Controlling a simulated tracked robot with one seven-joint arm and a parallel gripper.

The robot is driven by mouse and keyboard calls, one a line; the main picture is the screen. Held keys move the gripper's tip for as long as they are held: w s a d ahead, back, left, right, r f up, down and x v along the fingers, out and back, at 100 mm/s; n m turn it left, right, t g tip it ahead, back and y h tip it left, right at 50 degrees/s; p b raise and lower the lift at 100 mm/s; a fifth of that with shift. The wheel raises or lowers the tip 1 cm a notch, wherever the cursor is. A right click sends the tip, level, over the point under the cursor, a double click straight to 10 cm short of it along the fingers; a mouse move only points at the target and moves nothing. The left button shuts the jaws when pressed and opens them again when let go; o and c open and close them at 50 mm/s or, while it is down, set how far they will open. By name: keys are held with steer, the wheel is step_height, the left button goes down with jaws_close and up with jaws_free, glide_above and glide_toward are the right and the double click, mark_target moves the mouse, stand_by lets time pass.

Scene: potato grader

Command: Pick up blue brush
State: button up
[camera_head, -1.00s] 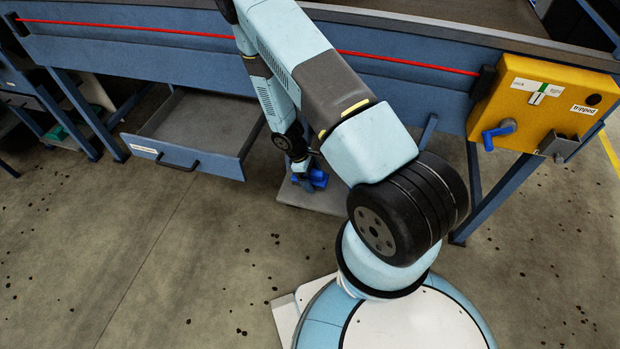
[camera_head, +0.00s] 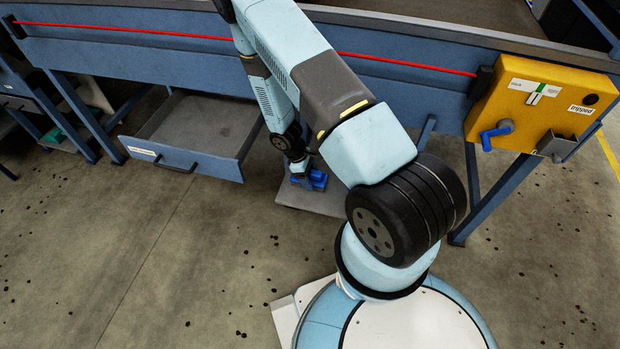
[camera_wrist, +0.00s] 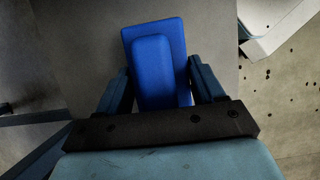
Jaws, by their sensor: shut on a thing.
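The blue brush (camera_wrist: 156,60) shows in the wrist view as a flat blue block with a raised, rounded grip on top. My gripper (camera_wrist: 160,85) has one finger on each side of that grip and is shut on it. In the head view the blue brush (camera_head: 317,181) is small, at the end of my arm and partly hidden by it. It is low down at a grey board (camera_head: 320,201). I cannot tell whether the brush touches the board. My gripper (camera_head: 303,178) also shows there, partly hidden.
An open drawer (camera_head: 190,162) juts out left of my arm under the blue grader frame (camera_head: 120,45). A red cord (camera_head: 410,64) runs along the frame. A yellow control box (camera_head: 535,105) with a blue handle hangs at the right. The floor at the front left is clear apart from dark specks.

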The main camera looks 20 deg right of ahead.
mark_target(312, 172)
steer(key=r, duration=0.4)
steer(key=shift+s, duration=0.3)
steer(key=s+r, duration=0.9)
steer(key=s, duration=0.4)
steer(key=shift+s+a, duration=0.15)
steer(key=shift+s, duration=0.05)
steer(key=o, duration=0.7)
steer(key=c, duration=0.4)
steer(key=shift+o, duration=0.2)
steer(key=shift+w, duration=0.1)
